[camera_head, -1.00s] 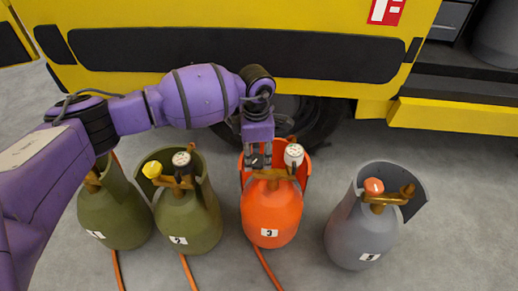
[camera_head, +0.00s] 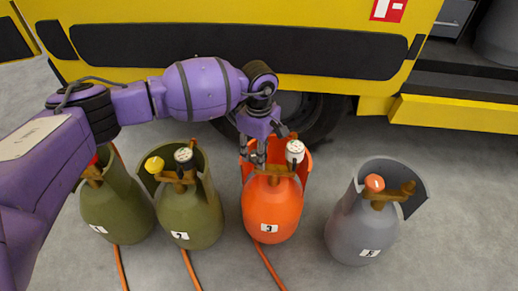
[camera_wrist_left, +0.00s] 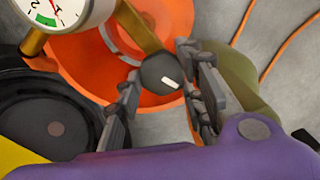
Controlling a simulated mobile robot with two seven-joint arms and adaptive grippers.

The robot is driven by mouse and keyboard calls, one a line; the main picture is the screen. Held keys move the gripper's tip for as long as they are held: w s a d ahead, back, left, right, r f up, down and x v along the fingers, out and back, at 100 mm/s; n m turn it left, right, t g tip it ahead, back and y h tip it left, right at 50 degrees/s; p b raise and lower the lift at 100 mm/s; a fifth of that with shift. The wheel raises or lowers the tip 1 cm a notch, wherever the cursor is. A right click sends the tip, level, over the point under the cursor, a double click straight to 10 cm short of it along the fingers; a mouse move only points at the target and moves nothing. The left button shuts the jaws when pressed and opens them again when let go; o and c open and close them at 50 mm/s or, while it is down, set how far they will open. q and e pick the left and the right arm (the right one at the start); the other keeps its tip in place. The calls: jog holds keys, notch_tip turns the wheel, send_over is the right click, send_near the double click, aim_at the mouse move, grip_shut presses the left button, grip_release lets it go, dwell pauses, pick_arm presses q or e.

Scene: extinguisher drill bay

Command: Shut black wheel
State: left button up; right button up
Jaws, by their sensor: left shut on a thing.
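The black wheel (camera_wrist_left: 160,73) is a small dark round knob with a white mark, on a brass valve stem in the left wrist view. It belongs to the orange cylinder (camera_head: 272,210), labelled 3. My left gripper (camera_head: 256,158) reaches down to the valve from behind. In the left wrist view its two fingers (camera_wrist_left: 160,95) stand on either side of the wheel and are shut on it. A white-faced gauge (camera_head: 295,150) sits right beside the fingers and shows in the left wrist view (camera_wrist_left: 70,12). My right gripper is not in view.
Olive cylinders with a yellow wheel (camera_head: 154,165) and a red wheel (camera_head: 93,160) stand to the left. A grey cylinder (camera_head: 362,230) with an orange-red wheel stands apart to the right. Hoses (camera_head: 190,270) run across the floor. A yellow truck (camera_head: 250,15) is behind.

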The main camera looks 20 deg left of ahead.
pick_arm(q)
jog(key=shift+w+d+r, duration=0.15)
jog(key=shift+w+r, duration=0.05)
jog(key=shift+w, duration=0.1)
jog(key=o, duration=1)
jog(key=shift+o, duration=0.4)
jog(key=shift+d+f, duration=0.1)
jog(key=shift+s, duration=0.1)
notch_tip(320, 180, up, 12)
